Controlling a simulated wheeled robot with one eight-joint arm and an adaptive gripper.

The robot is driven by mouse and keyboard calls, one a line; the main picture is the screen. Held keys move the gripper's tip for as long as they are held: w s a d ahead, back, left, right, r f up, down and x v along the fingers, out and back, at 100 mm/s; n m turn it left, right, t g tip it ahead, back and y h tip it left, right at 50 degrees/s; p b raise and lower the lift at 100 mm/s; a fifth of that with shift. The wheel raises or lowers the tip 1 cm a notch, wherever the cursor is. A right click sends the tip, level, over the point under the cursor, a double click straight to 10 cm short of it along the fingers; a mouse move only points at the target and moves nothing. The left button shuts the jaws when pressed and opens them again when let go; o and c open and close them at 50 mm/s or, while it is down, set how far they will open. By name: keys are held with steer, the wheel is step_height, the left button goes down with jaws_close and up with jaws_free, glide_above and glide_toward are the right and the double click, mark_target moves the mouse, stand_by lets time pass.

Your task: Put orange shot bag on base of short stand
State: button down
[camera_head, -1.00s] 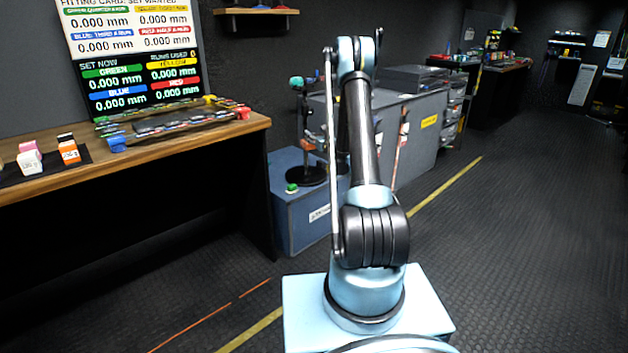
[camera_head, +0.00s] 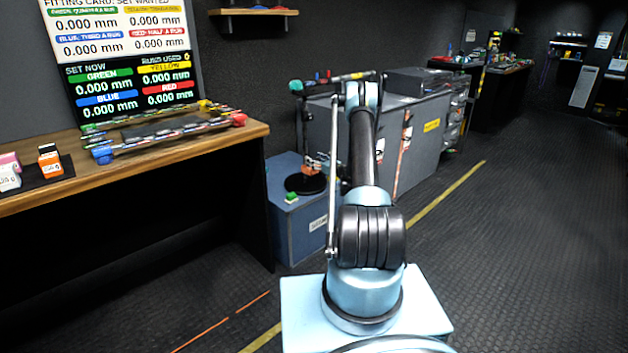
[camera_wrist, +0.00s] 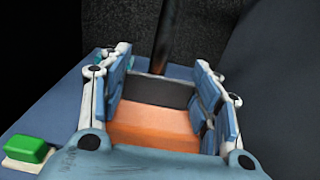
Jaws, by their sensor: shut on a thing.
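In the wrist view, my gripper (camera_wrist: 163,78) has its blue-padded fingers either side of the orange shot bag (camera_wrist: 155,125), which has a dark grey band at its far side. It is shut on the bag. A dark upright pole (camera_wrist: 170,40) stands just beyond. In the head view, the short stand has a round black base (camera_head: 305,185) on a blue box (camera_head: 285,222), with a thin dark pole. My arm hides part of this area, and the gripper is too small there to make out clearly. I cannot tell whether the bag touches the base.
A green button (camera_wrist: 28,148) on a pale block sits on the blue box, left of my gripper. A wooden bench (camera_head: 215,140) with coloured parts stands at left. A grey cabinet (camera_head: 425,140) is behind the arm. The floor at right is clear.

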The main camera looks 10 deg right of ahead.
glide_above(315, 186)
steer(key=shift+s+a+f, duration=0.1)
steer(key=shift+s+f, duration=0.05)
steer(key=shift+f, duration=4.55)
steer(key=c, duration=0.6)
jaws_free()
steer(key=shift+o, duration=0.2)
